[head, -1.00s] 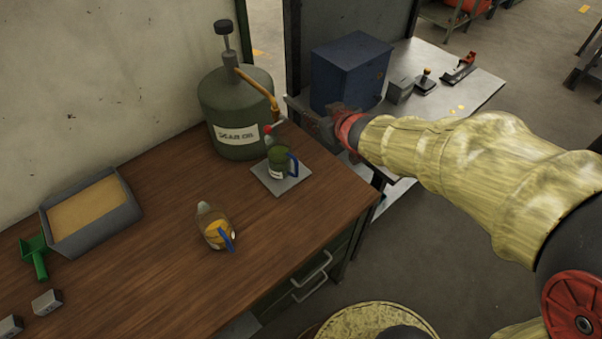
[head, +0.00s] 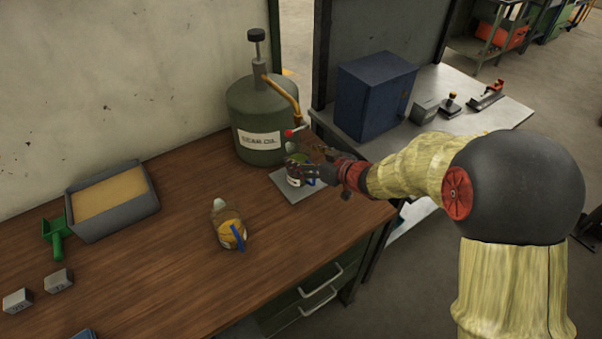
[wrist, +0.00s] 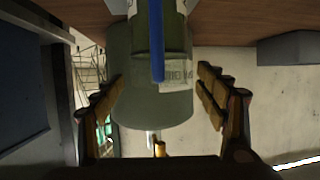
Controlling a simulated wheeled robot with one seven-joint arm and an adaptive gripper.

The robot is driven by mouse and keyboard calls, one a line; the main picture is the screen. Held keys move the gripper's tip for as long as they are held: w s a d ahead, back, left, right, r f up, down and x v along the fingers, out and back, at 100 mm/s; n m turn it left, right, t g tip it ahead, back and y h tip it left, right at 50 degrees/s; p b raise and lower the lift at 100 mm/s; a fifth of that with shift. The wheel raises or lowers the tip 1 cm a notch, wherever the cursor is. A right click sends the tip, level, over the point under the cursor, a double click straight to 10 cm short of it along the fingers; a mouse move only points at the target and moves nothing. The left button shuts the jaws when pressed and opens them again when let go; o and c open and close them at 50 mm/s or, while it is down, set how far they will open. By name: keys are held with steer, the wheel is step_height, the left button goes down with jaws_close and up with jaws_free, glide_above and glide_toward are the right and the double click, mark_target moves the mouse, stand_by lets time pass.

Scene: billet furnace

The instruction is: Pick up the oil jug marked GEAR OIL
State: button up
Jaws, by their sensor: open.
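A small jug (head: 295,181) with green contents, a pale label and a blue handle stands on a grey square plate (head: 288,193) below the spout of a large green drum. Its label is too small to read in the head view. My gripper (head: 305,159) is open at the jug's upper right and partly hides it. In the wrist view, the jug's blue handle (wrist: 157,42) hangs between the two spread fingers, in front of the drum. I cannot tell whether a finger touches the jug. A second jug (head: 229,229) with amber contents and a blue handle stands nearer on the bench.
The drum (head: 262,112), labelled GEAR OIL, stands close behind the jug, with a pump and a red-tipped spout. A sand tray (head: 152,207), a green scoop (head: 55,238) and small grey blocks (head: 59,280) are at left. A blue cabinet (head: 375,95) stands behind my gripper.

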steer(key=shift+x, duration=1)
steer(key=c, duration=0.3)
steer(key=c, duration=1.5)
steer(key=shift+r, duration=0.1)
jaws_close()
